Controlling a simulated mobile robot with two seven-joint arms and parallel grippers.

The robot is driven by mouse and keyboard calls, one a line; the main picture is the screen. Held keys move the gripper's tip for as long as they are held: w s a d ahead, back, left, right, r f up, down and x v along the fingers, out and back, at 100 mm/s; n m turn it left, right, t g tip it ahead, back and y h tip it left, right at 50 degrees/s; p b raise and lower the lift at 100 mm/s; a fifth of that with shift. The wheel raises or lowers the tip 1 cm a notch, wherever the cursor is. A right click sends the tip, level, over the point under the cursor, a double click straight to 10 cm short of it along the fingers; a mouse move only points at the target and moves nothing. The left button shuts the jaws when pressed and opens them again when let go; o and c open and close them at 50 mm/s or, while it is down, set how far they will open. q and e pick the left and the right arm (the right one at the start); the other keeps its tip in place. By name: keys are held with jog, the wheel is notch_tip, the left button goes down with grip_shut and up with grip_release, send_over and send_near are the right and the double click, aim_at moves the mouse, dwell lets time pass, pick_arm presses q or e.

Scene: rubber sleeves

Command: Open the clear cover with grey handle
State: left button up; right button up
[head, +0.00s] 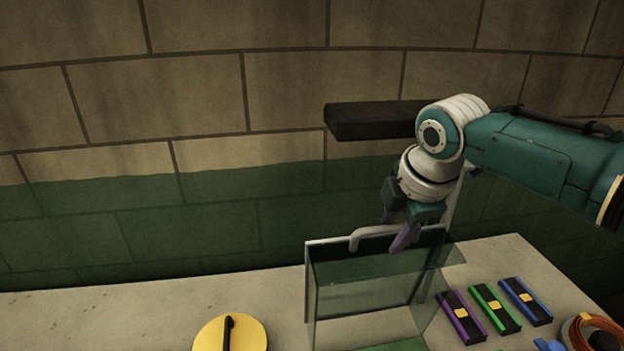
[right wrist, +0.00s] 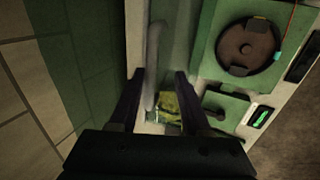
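The clear cover (head: 375,292) is a see-through box with a dark upper back edge, standing on the pale worktop. Its grey handle (head: 368,234) is a bent bar along the top edge, and its right part passes behind or between my right gripper's fingers. My right gripper (head: 398,228) points down at the cover's top edge. In the right wrist view its two dark fingers (right wrist: 160,76) are apart. The grey handle (right wrist: 153,58) runs between them, closer to the left finger; I cannot tell whether they touch. My left gripper is not in view.
Purple, green and blue bars (head: 495,309) lie right of the cover. An orange coil (head: 592,334) is at the far right. A yellow disc (head: 231,333) with a black lever is left of the cover. A dark shelf (head: 372,121) juts from the tiled wall behind my right arm.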

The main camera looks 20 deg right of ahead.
jog(key=v, duration=0.8)
jog(key=shift+s+r, duration=0.15)
jog(key=shift+r, duration=0.05)
jog(key=shift+f, duration=0.1)
